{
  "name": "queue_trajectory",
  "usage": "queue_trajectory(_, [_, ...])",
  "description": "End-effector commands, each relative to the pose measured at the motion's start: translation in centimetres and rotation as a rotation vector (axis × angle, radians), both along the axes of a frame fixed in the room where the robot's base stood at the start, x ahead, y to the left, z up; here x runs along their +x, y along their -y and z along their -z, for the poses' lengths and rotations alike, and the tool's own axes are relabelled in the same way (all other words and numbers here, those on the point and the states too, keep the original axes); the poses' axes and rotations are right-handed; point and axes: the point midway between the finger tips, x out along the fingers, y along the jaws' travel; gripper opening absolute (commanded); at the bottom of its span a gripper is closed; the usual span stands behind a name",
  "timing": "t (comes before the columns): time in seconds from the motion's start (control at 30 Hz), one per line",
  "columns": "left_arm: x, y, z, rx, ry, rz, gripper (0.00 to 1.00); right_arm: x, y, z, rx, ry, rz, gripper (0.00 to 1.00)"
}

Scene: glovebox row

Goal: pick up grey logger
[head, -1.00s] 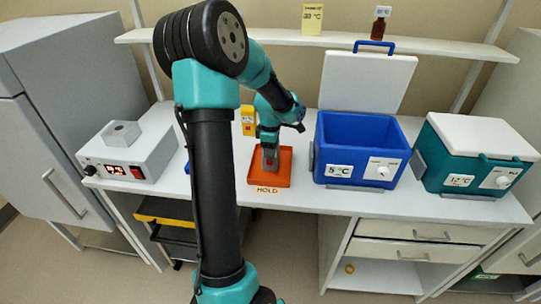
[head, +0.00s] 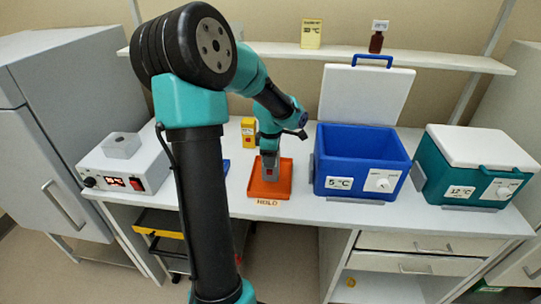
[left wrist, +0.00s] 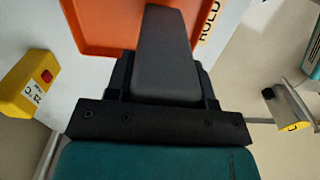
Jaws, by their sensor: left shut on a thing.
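The grey logger (left wrist: 168,55) is held between the fingers of my left gripper (head: 270,168); the left wrist view shows its plain grey face running up from the jaws. In the head view the logger (head: 270,173) is small, with a red spot, and mostly covered by the gripper. It is over the orange tray marked HOLD (head: 285,188); the tray also shows in the left wrist view (left wrist: 95,30). I cannot tell whether the logger touches the tray floor. My right gripper is not in view.
A yellow logger (head: 248,133) stands behind the tray. A blue open cooler (head: 345,185) and a closed teal cooler (head: 450,175) stand to the right. A grey box with a red display (head: 122,165) is at left. A shelf (head: 440,58) runs behind.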

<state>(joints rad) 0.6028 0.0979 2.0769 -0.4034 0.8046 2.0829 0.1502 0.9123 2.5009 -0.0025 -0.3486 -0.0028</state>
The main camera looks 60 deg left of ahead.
Motion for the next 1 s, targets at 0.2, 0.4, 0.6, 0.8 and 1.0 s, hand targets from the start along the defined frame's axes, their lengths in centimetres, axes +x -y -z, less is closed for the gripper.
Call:
queue_trajectory(0.2, [-2.2,4.1,-0.5,-0.001,0.002,0.004,0.22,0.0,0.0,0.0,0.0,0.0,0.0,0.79])
queue_trajectory(0.4, [-4.6,8.3,-0.9,-0.001,0.002,0.004,0.22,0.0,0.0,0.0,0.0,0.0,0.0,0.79])
queue_trajectory(0.6, [-6.1,10.8,-1.2,0.001,0.002,0.002,0.22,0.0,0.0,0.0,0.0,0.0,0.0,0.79])
queue_trajectory(0.8, [-6.6,11.6,-1.3,0.0,0.001,0.0,0.22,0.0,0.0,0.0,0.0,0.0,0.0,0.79])
queue_trajectory(1.0, [-6.6,11.6,-1.3,0.0,0.001,0.0,0.22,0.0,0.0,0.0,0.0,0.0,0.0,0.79])
